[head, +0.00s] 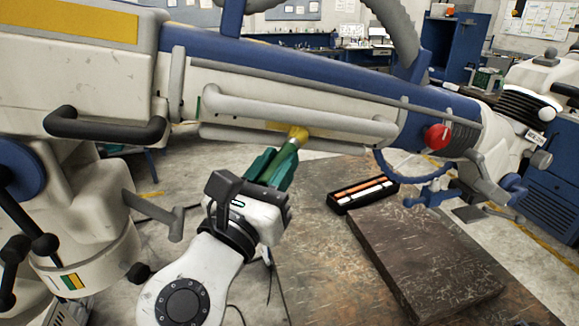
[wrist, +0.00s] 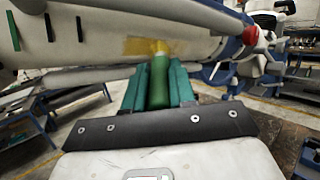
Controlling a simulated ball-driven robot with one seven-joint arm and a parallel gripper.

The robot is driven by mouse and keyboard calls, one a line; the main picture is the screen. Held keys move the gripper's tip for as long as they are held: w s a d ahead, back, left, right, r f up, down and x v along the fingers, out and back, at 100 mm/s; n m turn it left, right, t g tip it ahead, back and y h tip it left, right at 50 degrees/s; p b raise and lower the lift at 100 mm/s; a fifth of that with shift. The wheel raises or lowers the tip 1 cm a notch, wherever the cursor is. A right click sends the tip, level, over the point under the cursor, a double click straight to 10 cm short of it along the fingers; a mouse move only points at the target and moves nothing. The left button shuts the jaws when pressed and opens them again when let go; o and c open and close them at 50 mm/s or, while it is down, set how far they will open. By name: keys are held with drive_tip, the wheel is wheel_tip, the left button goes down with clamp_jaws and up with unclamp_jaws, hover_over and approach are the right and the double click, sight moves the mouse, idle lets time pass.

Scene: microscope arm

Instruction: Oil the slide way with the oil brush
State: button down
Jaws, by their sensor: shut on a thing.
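The oil brush (head: 285,158) has a green handle and yellow bristles. My gripper (head: 277,167) is shut on its handle, with the brush pointing up and away. In the wrist view the brush (wrist: 159,82) stands between my two green fingers. Its bristle tip meets the pale side of the long microscope arm (head: 330,97), where the slide way (wrist: 95,52) seems to run; contact looks likely. A yellow patch lies on that surface beside the tip, mostly left of it in the wrist view. The slide way's exact limits are hard to tell.
A pale handrail (head: 300,108) runs along the arm just above the brush tip. A red knob (head: 437,136) sticks out to the right. Below are a dark slab (head: 425,255) and a black tray (head: 340,203) with orange and white pieces on a worn brown surface.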

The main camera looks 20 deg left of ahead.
drive_tip(key=w+d+f, duration=0.1)
drive_tip(key=w+d, duration=0.2)
drive_tip(key=d, duration=0.2)
drive_tip(key=shift+w+d+f, duration=0.25)
drive_tip(key=shift+w+f, duration=0.05)
drive_tip(key=shift+w, duration=0.1)
idle(0.6)
drive_tip(key=s+d+f, duration=0.2)
drive_tip(key=s+f, duration=0.1)
drive_tip(key=s, duration=0.1)
drive_tip(key=shift+s+f, duration=0.2)
drive_tip(key=shift+s, duration=0.1)
idle(0.5)
drive_tip(key=shift+s+d+f, duration=0.25)
drive_tip(key=shift+s+f, duration=0.2)
drive_tip(key=shift+s, duration=0.15)
drive_tip(key=shift+s+d+f, duration=0.25)
drive_tip(key=shift+s+f, duration=0.15)
drive_tip(key=shift+s, duration=0.15)
drive_tip(key=shift+w+r, duration=0.1)
idle(0.5)
